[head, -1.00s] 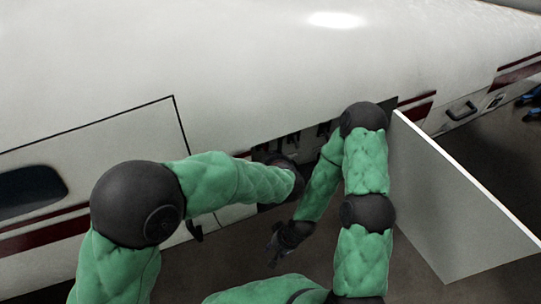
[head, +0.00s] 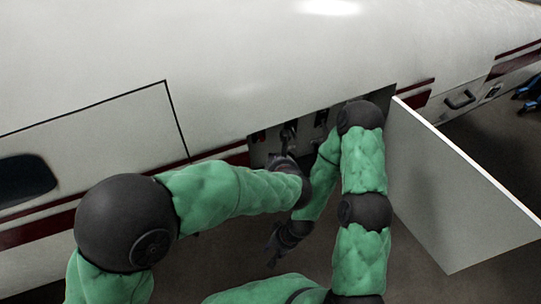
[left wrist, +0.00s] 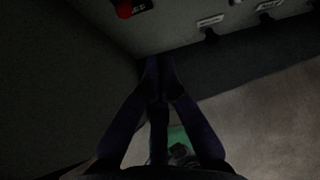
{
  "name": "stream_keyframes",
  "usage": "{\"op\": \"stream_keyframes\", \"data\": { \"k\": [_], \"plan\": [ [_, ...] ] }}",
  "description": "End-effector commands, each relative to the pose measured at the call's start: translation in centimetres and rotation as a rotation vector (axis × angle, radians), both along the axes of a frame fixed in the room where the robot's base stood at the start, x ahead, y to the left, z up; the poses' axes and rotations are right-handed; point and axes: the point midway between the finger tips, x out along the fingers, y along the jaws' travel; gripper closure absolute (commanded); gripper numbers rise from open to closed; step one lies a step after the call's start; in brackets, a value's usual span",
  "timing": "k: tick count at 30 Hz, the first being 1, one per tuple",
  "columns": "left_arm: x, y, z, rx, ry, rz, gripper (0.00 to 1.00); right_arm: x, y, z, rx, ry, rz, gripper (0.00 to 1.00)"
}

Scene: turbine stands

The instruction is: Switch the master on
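The open switch panel (head: 262,150) is a recess in the side of a white aircraft. Several dark switches show on it in the head view. In the left wrist view, a red item (left wrist: 130,8) and black switches (left wrist: 210,34) with pale labels lie along the top; I cannot read which is the master. My left gripper (head: 288,132) is in front of the panel. In the left wrist view its fingers (left wrist: 158,68) meet at the tips, with nothing seen between them, below the switch row. My right gripper (head: 272,256) hangs low and dark, away from the panel; its fingers are unclear.
A grey open door (head: 440,185) stands out right of the panel, close to my right arm. The white fuselage (head: 220,60) lies above. The floor (head: 220,260) below is bare. Blue objects (head: 528,95) stand at the far right.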

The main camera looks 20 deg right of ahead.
Motion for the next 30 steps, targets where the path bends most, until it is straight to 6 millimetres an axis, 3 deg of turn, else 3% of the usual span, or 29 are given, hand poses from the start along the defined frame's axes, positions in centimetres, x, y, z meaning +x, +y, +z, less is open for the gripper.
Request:
{"op": "stream_keyframes", "data": {
  "k": [6,12,30],
  "plan": [
    [-3.1,0.1,2.8,0.002,0.002,-0.003,1.00,0.0,0.0,0.7,0.000,0.000,0.000,0.60],
    [-4.5,0.3,4.1,0.003,0.002,-0.001,1.00,0.0,0.0,0.8,0.000,0.001,0.000,0.60],
    [-4.8,0.3,4.3,0.004,0.003,0.000,1.00,0.0,0.0,0.8,0.000,0.001,0.000,0.60]
  ]
}}
